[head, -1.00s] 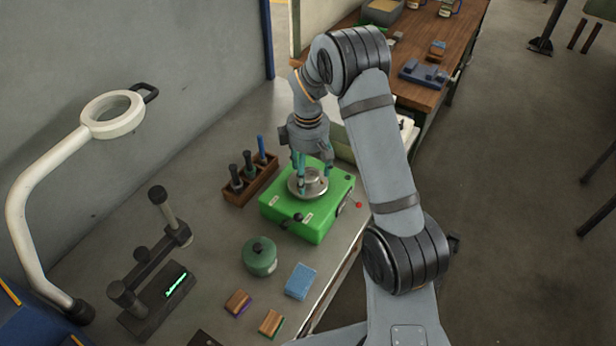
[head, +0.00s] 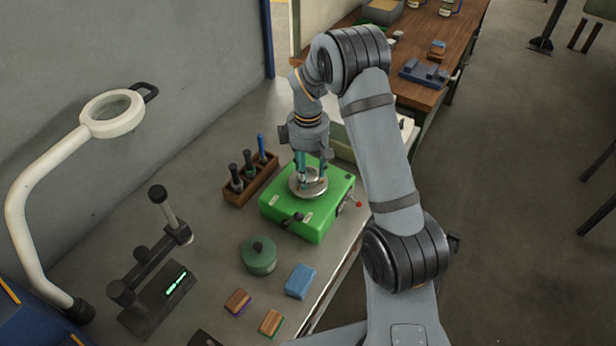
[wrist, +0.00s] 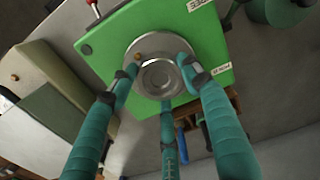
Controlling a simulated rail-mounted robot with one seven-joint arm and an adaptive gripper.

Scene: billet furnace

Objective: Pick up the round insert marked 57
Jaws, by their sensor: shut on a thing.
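A green box (head: 296,222) stands on the grey bench and carries a round metal plate (wrist: 145,45) on its top. A smaller round metal insert (wrist: 160,78) with ringed edges sits at the middle of this plate. No number 57 is readable on it. My gripper (head: 311,177) points down over the box with its teal fingers at the plate. In the wrist view, the three fingers (wrist: 160,82) are shut around the insert, which still appears level with the plate. The fingers partly hide the insert in the head view.
A wooden rack (head: 250,181) with several handled tools stands left of the box. A green lidded pot (head: 259,256), a blue sponge-like block (head: 300,281) and brown blocks (head: 271,322) lie in front. A lamp (head: 30,200) arches at left. A red-tipped lever (head: 357,204) sticks out at the box's right.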

